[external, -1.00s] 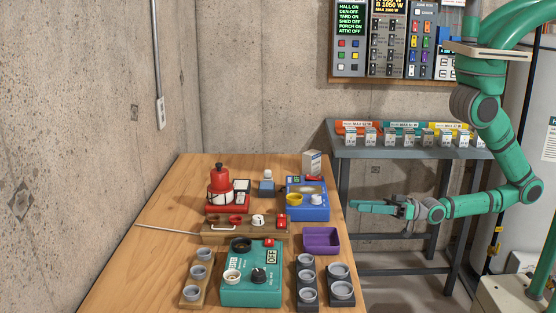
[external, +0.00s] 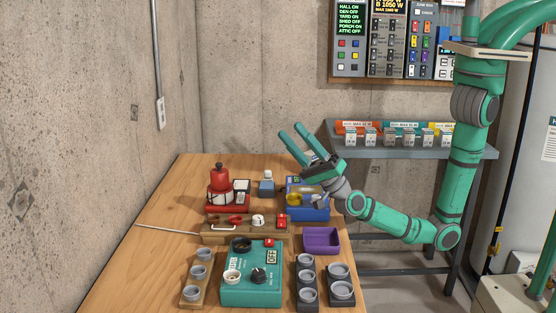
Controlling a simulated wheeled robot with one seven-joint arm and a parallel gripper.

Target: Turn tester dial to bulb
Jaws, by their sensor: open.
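The tester, a teal box (external: 240,291), stands at the front of the wooden table. Its black dial (external: 259,276) is on the top face, right of a white round socket (external: 232,277). A small display (external: 272,257) at its upper right seems to read OFF. A dark round socket (external: 241,244) and a red button (external: 269,243) are at its back edge. My gripper (external: 291,133) is open and empty, its two fingers pointing up and left. It is above the back right of the table, over the blue box, well apart from the tester.
A purple tray (external: 322,240) lies right of the tester. Cup holders (external: 190,292) flank the tester on both sides. A wooden board (external: 212,235) with a thin rod and a red device (external: 220,185) are behind it.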

